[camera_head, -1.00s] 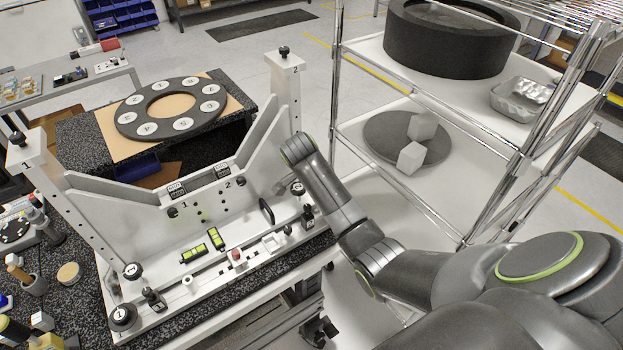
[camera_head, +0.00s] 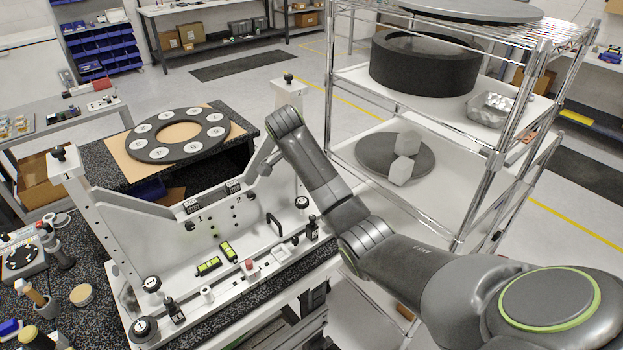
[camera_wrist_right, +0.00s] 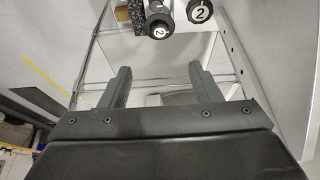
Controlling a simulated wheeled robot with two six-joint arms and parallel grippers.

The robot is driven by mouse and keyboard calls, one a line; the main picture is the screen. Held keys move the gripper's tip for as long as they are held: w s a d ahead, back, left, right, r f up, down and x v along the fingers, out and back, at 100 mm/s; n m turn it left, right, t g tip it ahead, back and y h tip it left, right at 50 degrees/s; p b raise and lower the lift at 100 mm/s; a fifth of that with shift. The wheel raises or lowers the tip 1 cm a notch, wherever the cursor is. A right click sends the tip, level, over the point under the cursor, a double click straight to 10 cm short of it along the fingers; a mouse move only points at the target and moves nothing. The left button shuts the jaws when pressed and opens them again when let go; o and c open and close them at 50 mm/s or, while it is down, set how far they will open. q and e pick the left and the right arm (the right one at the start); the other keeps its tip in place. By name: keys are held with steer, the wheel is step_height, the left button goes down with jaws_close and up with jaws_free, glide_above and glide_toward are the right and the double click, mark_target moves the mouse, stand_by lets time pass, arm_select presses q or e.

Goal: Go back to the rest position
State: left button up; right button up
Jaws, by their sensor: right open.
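My right arm (camera_head: 325,190) reaches in from the right in the head view, its bent joint raised beside the fixture's post 2. The right gripper's fingers are not clearly visible there. In the right wrist view my right gripper (camera_wrist_right: 158,78) is open, with nothing between its two dark fingers. Beyond the fingertips are a black knob marked 2 (camera_wrist_right: 200,11) and a dark cylindrical handle, also marked 2 (camera_wrist_right: 159,22). I cannot tell whether the fingers are clear of the shelf wires behind them. My left gripper is not in view.
The white mirror fixture (camera_head: 150,235) stands on a speckled bench left of my arm. A wire shelf rack (camera_head: 490,165) with a black drum (camera_head: 425,68) stands close on the right. A dark numbered ring (camera_head: 140,142) lies behind the fixture. Open floor lies beyond.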

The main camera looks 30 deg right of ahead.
steer(key=s+f+n+t+y, duration=0.1)
steer(key=s+f+n, duration=0.7)
steer(key=s+f, duration=0.8)
steer(key=s+a+r+n+t+y, duration=0.15)
steer(key=s+n, duration=0.25)
steer(key=s, duration=0.8)
steer(key=s+a+r+n+t, duration=0.1)
steer(key=s+a+n, duration=0.15)
steer(key=s, duration=0.95)
step_height(320, 180, down, 34)
steer(key=d+g+b, duration=0.2)
steer(key=b, duration=0.6)
arm_select(q)
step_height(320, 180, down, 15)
steer(key=b, duration=0.6)
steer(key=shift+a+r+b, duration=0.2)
steer(key=shift+b, duration=0.1)
arm_select(e)
steer(key=s+f, duration=0.7)
steer(key=f, duration=0.3)
steer(key=s+a+f+g, duration=0.1)
steer(key=s+f, duration=0.7)
steer(key=f, duration=0.3)
steer(key=shift+n+y, duration=0.45)
